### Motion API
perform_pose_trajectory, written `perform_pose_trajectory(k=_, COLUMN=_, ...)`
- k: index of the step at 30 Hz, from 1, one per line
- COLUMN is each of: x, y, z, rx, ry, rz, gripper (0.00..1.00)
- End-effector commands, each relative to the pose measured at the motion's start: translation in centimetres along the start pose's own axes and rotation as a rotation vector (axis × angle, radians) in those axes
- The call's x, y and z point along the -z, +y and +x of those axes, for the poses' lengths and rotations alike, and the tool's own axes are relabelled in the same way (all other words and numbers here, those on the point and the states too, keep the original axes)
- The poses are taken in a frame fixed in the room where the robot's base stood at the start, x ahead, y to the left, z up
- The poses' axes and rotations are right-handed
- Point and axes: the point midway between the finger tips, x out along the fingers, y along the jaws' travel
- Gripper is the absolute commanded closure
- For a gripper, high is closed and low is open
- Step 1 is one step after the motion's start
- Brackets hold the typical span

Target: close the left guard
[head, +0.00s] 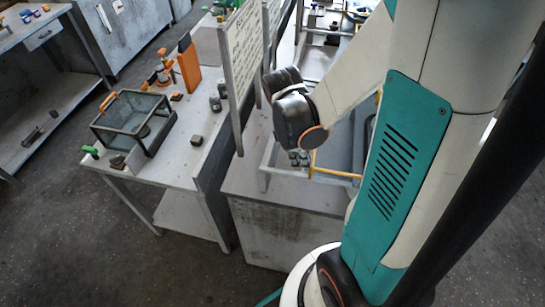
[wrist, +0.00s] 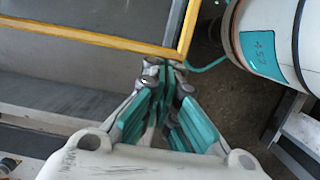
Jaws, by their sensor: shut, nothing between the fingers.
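A guard with a yellow-edged frame (wrist: 105,40) and a dark see-through panel fills the upper left of the wrist view. Yellow edging (head: 335,175) also shows in the head view beside my arm, mostly hidden by it. I cannot tell whether this is the left guard or how far it stands open. My gripper (wrist: 167,68) is shut and empty, its teal-padded fingers drawn together. Its tips appear close to the lower right corner of the yellow frame; I cannot tell whether they touch. In the head view the gripper is hidden behind my arm.
A grey cabinet (head: 275,230) stands below the guard. To the left, a bench (head: 180,160) carries a dark glass-sided box (head: 133,122) and small parts. An upright printed board (head: 245,50) stands between them. Floor in front is clear.

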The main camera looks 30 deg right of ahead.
Motion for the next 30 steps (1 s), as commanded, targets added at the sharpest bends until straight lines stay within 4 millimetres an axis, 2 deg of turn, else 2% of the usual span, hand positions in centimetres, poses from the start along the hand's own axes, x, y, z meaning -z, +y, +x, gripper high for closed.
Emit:
perform_pose_trajectory(k=1, x=-1.5, y=0.0, z=0.5, rx=0.001, ry=0.0, rz=0.008, gripper=1.0)
perform_pose_trajectory(k=3, x=-3.2, y=0.0, z=0.9, rx=0.001, ry=-0.001, rz=0.008, gripper=1.0)
perform_pose_trajectory(k=12, x=-8.6, y=0.0, z=2.1, rx=0.001, ry=0.0, rz=0.005, gripper=1.0)
perform_pose_trajectory(k=19, x=-10.4, y=0.0, z=2.6, rx=0.0, ry=0.0, rz=0.001, gripper=1.0)
perform_pose_trajectory(k=30, x=-10.8, y=0.1, z=2.7, rx=-0.001, ry=-0.002, rz=0.001, gripper=1.0)
